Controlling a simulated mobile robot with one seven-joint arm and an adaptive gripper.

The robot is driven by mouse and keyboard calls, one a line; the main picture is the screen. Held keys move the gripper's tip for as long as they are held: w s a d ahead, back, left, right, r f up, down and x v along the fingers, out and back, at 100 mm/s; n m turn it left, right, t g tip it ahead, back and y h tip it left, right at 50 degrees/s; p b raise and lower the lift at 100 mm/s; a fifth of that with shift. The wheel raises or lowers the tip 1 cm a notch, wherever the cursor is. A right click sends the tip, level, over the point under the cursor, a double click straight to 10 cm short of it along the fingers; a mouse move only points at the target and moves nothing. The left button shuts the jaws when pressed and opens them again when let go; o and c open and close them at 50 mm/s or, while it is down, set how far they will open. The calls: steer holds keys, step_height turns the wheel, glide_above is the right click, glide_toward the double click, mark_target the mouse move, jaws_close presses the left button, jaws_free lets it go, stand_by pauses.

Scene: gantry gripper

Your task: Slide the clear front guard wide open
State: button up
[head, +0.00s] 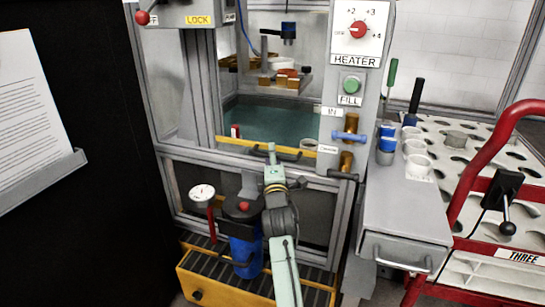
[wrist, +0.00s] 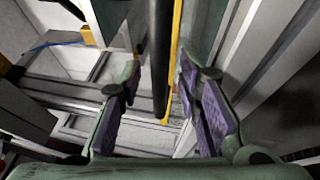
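The clear front guard (head: 238,144) is in the frame of the machine in the head view, with a yellow strip along its lower edge. The teal tank shows behind it. My gripper (head: 270,151) is at this lower edge, near its middle. In the wrist view my gripper (wrist: 160,68) is open, with its purple-padded fingers apart. A dark bar, which looks like the guard's handle (wrist: 162,50), runs between the fingers, with the yellow strip (wrist: 175,45) beside it. I see gaps between the bar and both pads. My gripper hides part of the handle in the head view.
A control post with the red heater knob (head: 358,29) and green fill button (head: 351,85) stands right of the guard. A blue-handled valve (head: 349,136) sticks out below. A blue canister (head: 244,250) and a gauge (head: 202,193) stand near my arm. A red-framed cart (head: 490,150) is at right.

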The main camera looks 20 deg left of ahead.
step_height(320, 180, up, 10)
steer(key=shift+r, duration=0.1)
stand_by(0.4)
steer(key=b+v, duration=0.1)
steer(key=v, duration=1.1)
steer(key=shift+s, duration=0.25)
stand_by(0.8)
